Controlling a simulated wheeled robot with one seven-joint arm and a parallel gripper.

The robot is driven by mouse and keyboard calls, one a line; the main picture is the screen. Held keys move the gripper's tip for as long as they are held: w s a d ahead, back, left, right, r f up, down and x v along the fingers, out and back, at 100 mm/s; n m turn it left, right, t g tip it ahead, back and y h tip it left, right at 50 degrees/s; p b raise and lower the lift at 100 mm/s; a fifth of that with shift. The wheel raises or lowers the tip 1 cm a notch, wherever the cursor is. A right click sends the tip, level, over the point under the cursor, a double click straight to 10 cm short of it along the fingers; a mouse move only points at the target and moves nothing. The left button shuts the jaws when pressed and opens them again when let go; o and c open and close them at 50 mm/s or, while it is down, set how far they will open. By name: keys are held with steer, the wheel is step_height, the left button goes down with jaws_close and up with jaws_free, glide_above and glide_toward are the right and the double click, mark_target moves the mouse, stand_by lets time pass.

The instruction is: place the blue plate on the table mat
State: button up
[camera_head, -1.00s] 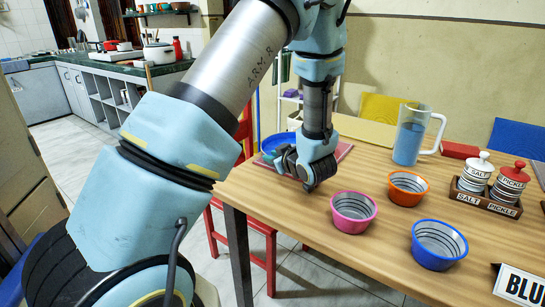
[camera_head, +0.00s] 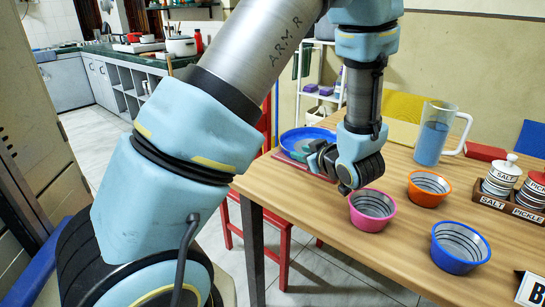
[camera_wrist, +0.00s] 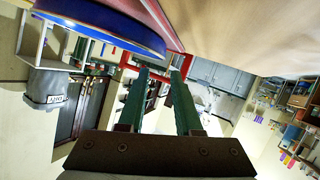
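The blue plate (camera_head: 303,136) lies at the left end of the table, partly behind my gripper. The red table mat (camera_head: 290,157) shows at its near edge. In the wrist view, which is turned over, the blue plate (camera_wrist: 105,28) appears at the top left against the red mat (camera_wrist: 167,28) and looks to rest on it. My gripper (camera_head: 319,158) is just right of the plate in the head view. In the wrist view my gripper (camera_wrist: 160,74) has its two green fingers apart with nothing between them. They look clear of the plate.
A pink bowl (camera_head: 371,210), an orange bowl (camera_head: 428,189) and a blue bowl (camera_head: 460,247) stand right of my gripper. A red chair (camera_head: 231,222) is left of the table.

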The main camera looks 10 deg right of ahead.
steer(key=shift+w+a+h, duration=0.15)
steer(key=shift+w+h, duration=0.15)
steer(key=shift+w, duration=0.15)
steer(key=shift+w+a+r+m+g+h, duration=0.1)
steer(key=shift+w+a+m+g+h, duration=0.25)
steer(key=shift+w+g+h, duration=0.2)
steer(key=shift+w+a+m+g+h, duration=0.35)
steer(key=shift+w+g+h, duration=0.1)
steer(key=shift+w+h, duration=0.15)
steer(key=a+g, duration=0.1)
steer(key=a+m+h, duration=0.1)
steer(key=a+g+h, duration=0.1)
steer(key=shift+s+a+r+m+g, duration=0.2)
steer(key=shift+r+m+g, duration=0.1)
steer(key=shift+m, duration=0.1)
steer(key=s+a+r+m+g+y, duration=0.1)
steer(key=s+a+m+g, duration=0.3)
steer(key=s+a, duration=0.9)
steer(key=a+g, duration=0.3)
steer(key=a, duration=0.1)
steer(key=shift+s+a+r, duration=0.25)
steer(key=shift+s+a, duration=0.05)
steer(key=shift+a, duration=0.05)
step_height(320, 180, up, 10)
steer(key=p, duration=1)
steer(key=shift+r+p, duration=0.25)
steer(key=shift+p, duration=0.05)
